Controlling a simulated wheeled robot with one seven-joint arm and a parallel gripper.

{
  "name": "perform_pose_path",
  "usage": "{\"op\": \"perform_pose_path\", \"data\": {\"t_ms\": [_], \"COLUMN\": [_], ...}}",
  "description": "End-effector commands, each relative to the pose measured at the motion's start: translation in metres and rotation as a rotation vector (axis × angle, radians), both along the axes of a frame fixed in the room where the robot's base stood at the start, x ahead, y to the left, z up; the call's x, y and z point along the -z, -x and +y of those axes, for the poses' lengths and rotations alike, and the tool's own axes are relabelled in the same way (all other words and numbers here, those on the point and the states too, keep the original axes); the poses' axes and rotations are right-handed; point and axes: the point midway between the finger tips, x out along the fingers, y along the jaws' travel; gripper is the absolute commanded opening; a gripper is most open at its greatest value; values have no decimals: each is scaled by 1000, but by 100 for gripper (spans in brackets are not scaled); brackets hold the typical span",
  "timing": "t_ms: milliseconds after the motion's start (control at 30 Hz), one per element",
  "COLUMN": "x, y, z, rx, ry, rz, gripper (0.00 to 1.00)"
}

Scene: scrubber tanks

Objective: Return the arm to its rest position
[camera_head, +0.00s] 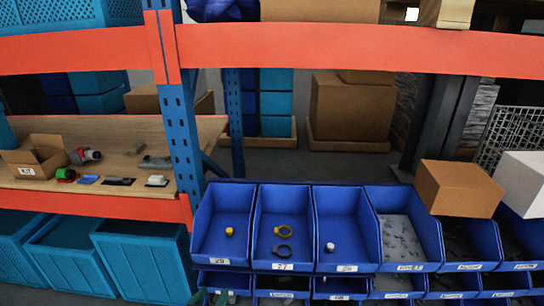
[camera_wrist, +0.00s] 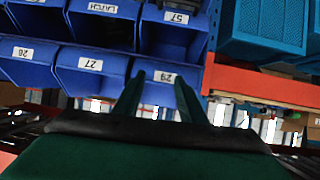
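My gripper (camera_wrist: 158,84) has two dark green fingers, spread apart with nothing between them. In the wrist view, which looks upside down, the fingers point at the front of a blue bin labelled 29 (camera_wrist: 158,92). I cannot tell how far the fingertips are from the bin. In the head view, only a small green part, likely of my gripper (camera_head: 210,297), shows at the bottom edge, below the left end of the blue bins. The rest of my arm is out of the head view.
Blue bins (camera_head: 340,240) fill the front right; some hold a yellow piece (camera_head: 229,231), rings (camera_head: 284,234) and a white piece (camera_head: 330,247). A blue post (camera_head: 180,130) and orange beam (camera_head: 350,49) frame the rack. A bench (camera_head: 120,135) with a kit box (camera_head: 38,158) stands left, above teal crates (camera_head: 145,260).

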Motion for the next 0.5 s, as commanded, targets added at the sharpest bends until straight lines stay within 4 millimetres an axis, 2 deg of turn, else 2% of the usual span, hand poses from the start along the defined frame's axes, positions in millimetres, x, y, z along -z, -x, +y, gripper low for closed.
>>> {"op": "perform_pose_path", "data": {"t_ms": [267,500], "x": [36,85], "y": [10,37], "z": [-21,-52], "rx": [-54,-130], "ry": [51,94], "rz": [-14,-33], "gripper": [37,37]}}
